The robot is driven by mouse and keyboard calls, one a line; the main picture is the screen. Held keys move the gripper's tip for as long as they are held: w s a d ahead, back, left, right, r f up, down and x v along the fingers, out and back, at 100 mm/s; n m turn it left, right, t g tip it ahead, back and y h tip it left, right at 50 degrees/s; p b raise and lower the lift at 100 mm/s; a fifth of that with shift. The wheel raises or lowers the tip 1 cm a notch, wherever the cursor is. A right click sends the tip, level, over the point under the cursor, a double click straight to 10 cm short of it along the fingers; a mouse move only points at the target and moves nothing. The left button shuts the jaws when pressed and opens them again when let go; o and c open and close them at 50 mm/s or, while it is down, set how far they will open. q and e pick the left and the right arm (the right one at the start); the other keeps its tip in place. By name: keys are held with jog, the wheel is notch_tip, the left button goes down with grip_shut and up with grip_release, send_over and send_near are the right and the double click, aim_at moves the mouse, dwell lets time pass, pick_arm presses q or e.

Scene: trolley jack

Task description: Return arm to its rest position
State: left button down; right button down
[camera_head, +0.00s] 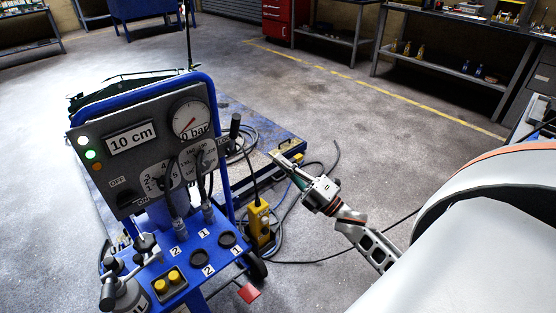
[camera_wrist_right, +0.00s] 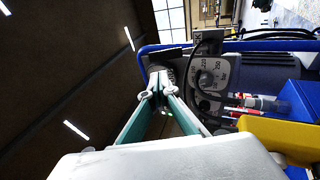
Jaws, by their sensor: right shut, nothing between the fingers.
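My right gripper (camera_head: 276,156) is on the end of my right arm, right of the blue trolley jack control stand (camera_head: 150,95), and points up and left. Its fingers are shut with nothing between them, apart from the stand in the picture. In the right wrist view the fingers (camera_wrist_right: 158,82) meet in front of part of the grey control panel (camera_wrist_right: 215,75). The panel reads 10 cm, its dial reads 0 bar, and a green light is lit. My left gripper is not in view.
A yellow box (camera_head: 258,222) with cables stands on the floor beside the stand. A blue platform (camera_head: 265,120) lies behind. Workbenches (camera_head: 450,70) and a red cabinet (camera_head: 280,18) line the back. The floor (camera_head: 380,130) between them is mostly clear.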

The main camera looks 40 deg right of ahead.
dwell(0.4)
jog(key=s+a+f+m+g+h, duration=0.3)
jog(key=s+f+m+g+h, duration=0.2)
jog(key=f+m+g+h, duration=0.4)
jog(key=s+a+f+m+g+h, duration=0.1)
jog(key=s+f+m+g, duration=0.15)
jog(key=s, duration=0.65)
jog(key=s+a+f+m+g+h, duration=0.15)
jog(key=s+m+g, duration=0.25)
jog(key=s, duration=0.6)
jog(key=w+a+f+m+t+y+p, duration=0.1)
jog(key=w+a+f+m+t+y, duration=0.1)
jog(key=a+f+t+y, duration=0.2)
jog(key=shift+a+f+m+y+p, duration=0.35)
jog(key=shift+a+f+y, duration=1.4)
jog(key=shift+a+f, duration=3.15)
